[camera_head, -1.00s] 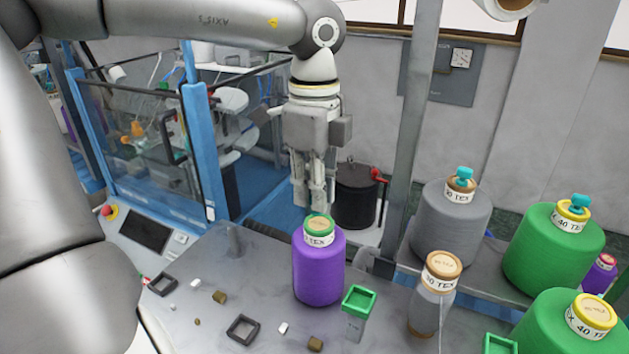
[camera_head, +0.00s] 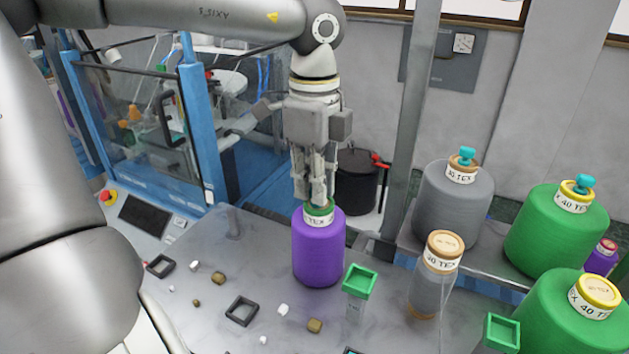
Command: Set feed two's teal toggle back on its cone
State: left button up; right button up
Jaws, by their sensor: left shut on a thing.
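Two teal toggles show: one (camera_head: 467,156) sits on top of the grey cone (camera_head: 452,208), and one (camera_head: 584,184) on top of the back green cone (camera_head: 553,236). A purple cone (camera_head: 318,255) with a green-rimmed top and a white label stands upright on the grey table. My left gripper (camera_head: 318,196) points down at the top of the purple cone, its fingers shut on that top. The fingers partly hide the top. My right gripper is not in view.
A slim brown-capped cone (camera_head: 438,262), a green square-topped holder (camera_head: 359,281) and a front green cone (camera_head: 570,318) stand to the right. Square frames (camera_head: 241,310) and several small blocks lie on the table (camera_head: 225,262). A blue-framed machine (camera_head: 195,120) stands behind left.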

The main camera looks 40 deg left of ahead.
pick_arm(q)
jog(key=shift+s+f+b, duration=0.1)
jog(key=shift+f+b, duration=0.2)
jog(key=shift+b, duration=0.3)
dwell(1.3)
jog(key=o, duration=0.7)
jog(key=shift+r, duration=0.1)
notch_tip(320, 180, up, 12)
jog(key=shift+f, duration=0.1)
dwell(0.6)
